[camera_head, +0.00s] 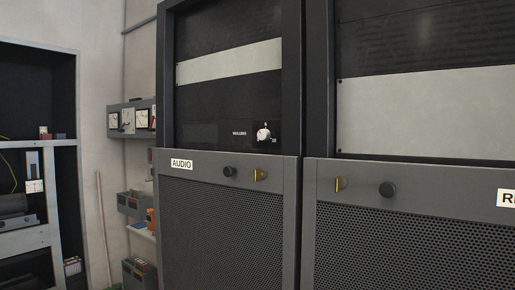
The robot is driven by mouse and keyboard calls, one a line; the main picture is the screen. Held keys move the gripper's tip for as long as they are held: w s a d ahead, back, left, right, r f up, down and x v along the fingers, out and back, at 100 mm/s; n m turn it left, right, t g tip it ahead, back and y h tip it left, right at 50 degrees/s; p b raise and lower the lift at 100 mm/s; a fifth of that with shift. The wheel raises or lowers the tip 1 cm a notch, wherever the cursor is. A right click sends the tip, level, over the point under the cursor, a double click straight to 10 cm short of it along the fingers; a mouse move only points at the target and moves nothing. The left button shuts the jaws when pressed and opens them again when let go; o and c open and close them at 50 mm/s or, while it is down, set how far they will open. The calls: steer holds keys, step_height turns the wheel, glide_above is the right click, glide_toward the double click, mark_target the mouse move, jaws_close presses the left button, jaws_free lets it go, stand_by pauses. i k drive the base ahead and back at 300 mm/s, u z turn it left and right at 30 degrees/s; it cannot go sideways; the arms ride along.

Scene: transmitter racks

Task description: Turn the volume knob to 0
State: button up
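The volume knob (263,134) is a small white knob on a black panel in the upper part of the rack labelled AUDIO (181,164). The word VOLUME (239,133) is printed to its left. Small scale marks sit around the knob, one above it and one to its lower right. They are too small to read surely, and I cannot tell exactly where the knob points. My gripper is not in view, and nothing touches the knob.
Below the knob, the AUDIO rack has a mesh door (225,230) with a black round knob (229,171) and a brass latch (259,175). A second rack (420,180) stands to the right. Shelving (38,240) stands at the far left, with a stick (103,230) leaning on the wall.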

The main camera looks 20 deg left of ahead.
mark_target(264, 134)
steer(key=z, duration=1)
steer(key=k, duration=1)
steer(key=u, duration=1.15)
steer(key=i, duration=0.45)
steer(key=u, duration=0.05)
